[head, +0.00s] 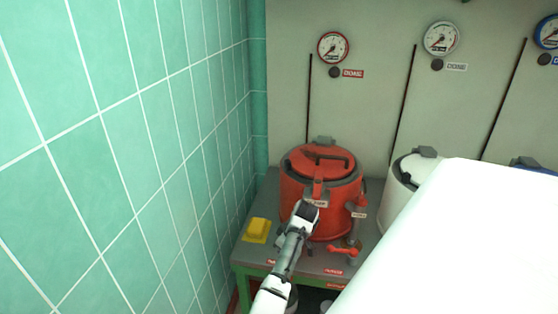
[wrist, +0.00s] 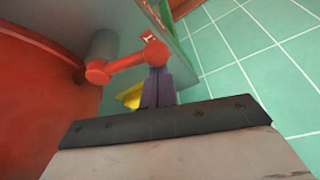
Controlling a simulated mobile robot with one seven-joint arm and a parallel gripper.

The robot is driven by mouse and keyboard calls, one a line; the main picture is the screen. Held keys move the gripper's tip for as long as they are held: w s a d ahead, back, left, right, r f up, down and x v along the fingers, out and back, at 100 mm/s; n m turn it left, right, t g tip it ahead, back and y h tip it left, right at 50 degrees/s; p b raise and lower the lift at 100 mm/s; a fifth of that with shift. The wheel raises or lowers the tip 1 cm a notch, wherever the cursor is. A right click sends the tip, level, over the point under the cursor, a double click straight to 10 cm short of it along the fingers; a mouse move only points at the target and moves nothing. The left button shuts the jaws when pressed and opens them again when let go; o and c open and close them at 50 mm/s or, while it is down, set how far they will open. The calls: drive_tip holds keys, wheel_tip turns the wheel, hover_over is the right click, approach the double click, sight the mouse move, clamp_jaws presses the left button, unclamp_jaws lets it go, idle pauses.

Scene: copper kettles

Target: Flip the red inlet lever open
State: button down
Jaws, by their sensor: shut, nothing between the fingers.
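The red kettle (head: 320,222) stands on the grey-topped bench at the left wall, and its red side fills the left of the wrist view (wrist: 40,95). In the wrist view a red lever (wrist: 125,62) sits on a grey stub. My gripper (wrist: 160,80) is shut and empty, its fingertips close by the lever's free end; contact is unclear. In the head view my gripper (head: 307,208) is at the kettle's front, just below an upright red part (head: 318,188). I cannot tell if that part is the same lever.
A red handle (head: 344,250) is low at front right. A white kettle (head: 402,195) stands to the right, partly hidden by a large white shape. The green tiled wall (head: 120,150) is close on the left.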

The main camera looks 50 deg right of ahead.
drive_tip(key=shift+s+d, duration=0.1)
drive_tip(key=shift+s, duration=0.8)
drive_tip(key=w+a+r+p, duration=0.1)
drive_tip(key=w+p, duration=0.1)
drive_tip(key=w, duration=0.2)
drive_tip(key=b+v, duration=0.3)
drive_tip(key=v, duration=0.7)
drive_tip(key=shift+d, duration=0.3)
